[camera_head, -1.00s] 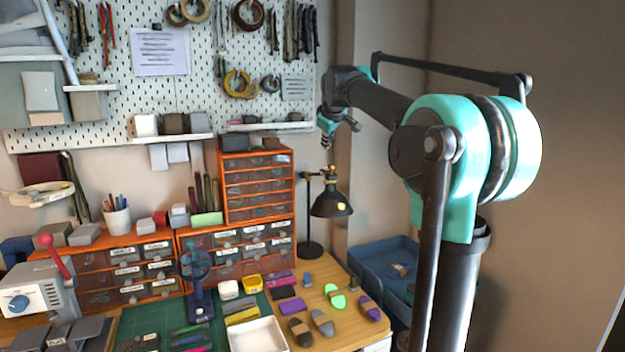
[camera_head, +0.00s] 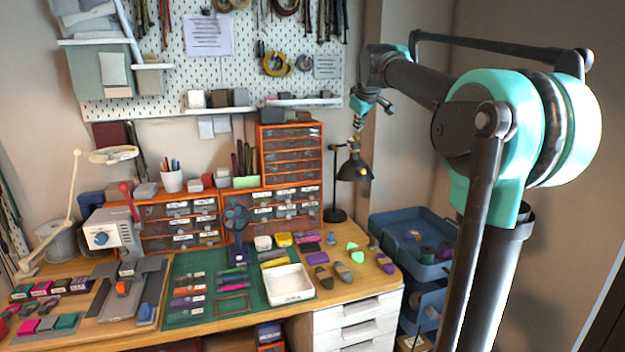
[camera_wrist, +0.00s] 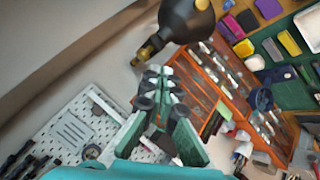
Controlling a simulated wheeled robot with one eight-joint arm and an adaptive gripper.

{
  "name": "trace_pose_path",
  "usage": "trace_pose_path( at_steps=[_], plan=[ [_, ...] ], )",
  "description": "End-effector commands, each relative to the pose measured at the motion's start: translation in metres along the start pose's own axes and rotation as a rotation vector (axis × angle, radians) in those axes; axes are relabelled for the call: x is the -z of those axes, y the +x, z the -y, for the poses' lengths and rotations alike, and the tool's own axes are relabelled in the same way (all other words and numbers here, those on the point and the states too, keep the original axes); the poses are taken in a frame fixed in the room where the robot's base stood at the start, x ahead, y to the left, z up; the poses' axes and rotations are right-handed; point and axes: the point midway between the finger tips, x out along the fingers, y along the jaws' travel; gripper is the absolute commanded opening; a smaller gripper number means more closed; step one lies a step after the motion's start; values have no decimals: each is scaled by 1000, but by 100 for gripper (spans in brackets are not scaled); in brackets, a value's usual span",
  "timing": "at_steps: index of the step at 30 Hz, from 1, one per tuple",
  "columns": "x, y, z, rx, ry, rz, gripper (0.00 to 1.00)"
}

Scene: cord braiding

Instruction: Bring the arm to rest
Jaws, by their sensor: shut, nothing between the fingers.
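My arm stands at the right of the head view, its forearm reaching left toward the pegboard wall. My gripper (camera_head: 358,122) hangs at the end of it, above the black desk lamp (camera_head: 355,168). In the wrist view the teal and black fingers of my gripper (camera_wrist: 160,72) are together with nothing between them. The lamp's dark head (camera_wrist: 188,18) is close beyond the fingertips there; I cannot tell the exact gap.
Orange drawer units (camera_head: 290,150) stand at the back of the wooden bench (camera_head: 385,283). A green mat (camera_head: 205,312) with several cords and a white tray (camera_head: 289,284) lie in front. A blue tiered cart (camera_head: 398,232) is beside the bench. A pegboard (camera_head: 160,60) covers the wall.

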Motion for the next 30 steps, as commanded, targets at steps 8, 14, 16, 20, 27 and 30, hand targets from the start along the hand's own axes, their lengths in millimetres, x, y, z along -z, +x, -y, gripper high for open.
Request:
trace_pose_path(
  at_steps=[8, 14, 16, 20, 27, 30],
  plan=[
    [-33, 13, 24, 21, 64, 28, 0],
    [-74, 26, 55, 44, 137, 63, 0],
    [-93, 32, 69, 53, 170, 78, 0],
    [-139, 42, 105, 74, 248, 116, 0],
    [-263, 52, 208, 122, 449, 220, 0],
    [-315, 50, 254, 137, 532, 264, 0]
  ],
)
